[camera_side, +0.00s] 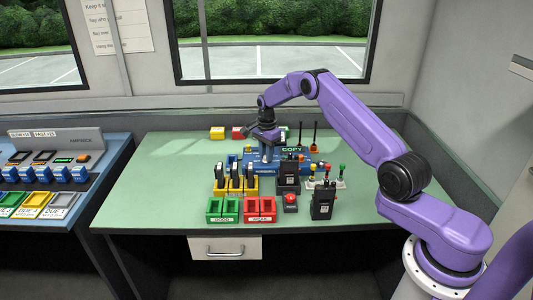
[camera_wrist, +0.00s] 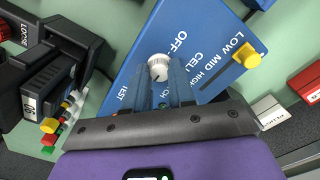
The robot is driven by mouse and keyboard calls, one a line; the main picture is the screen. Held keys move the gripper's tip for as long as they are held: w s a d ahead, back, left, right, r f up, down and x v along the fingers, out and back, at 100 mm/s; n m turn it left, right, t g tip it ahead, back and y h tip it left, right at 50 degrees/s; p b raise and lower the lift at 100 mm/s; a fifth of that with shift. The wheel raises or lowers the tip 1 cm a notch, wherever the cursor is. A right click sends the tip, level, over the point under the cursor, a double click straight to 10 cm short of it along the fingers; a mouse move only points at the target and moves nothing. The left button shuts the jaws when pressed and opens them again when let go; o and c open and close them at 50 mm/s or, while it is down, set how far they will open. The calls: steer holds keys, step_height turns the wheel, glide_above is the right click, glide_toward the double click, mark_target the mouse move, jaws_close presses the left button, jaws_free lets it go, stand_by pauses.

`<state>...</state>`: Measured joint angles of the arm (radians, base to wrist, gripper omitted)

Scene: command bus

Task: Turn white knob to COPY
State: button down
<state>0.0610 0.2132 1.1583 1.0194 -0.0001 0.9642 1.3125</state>
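The white knob (camera_wrist: 158,68) is on a blue panel (camera_wrist: 135,60) in the wrist view, with a small dark mark on its lower face. Printed words around it include OFF and CELL, and one ending in EST; others are covered by my gripper. My gripper (camera_wrist: 161,82) has its two blue-grey fingers apart, with the tips right at the knob. I cannot tell whether they press on it. In the side view my gripper (camera_side: 266,154) points down over the blue panel, and the knob is hidden. A green COPY sign (camera_side: 292,150) stands behind it.
A yellow slider knob (camera_wrist: 252,60) marked LOW MID HIGH is on the same panel. The left of the green table (camera_side: 155,190) is clear.

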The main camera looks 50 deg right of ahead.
steer(key=c, duration=0.9)
jaws_free()
steer(key=shift+c, duration=0.2)
step_height(320, 180, up, 18)
steer(key=shift+f, duration=0.25)
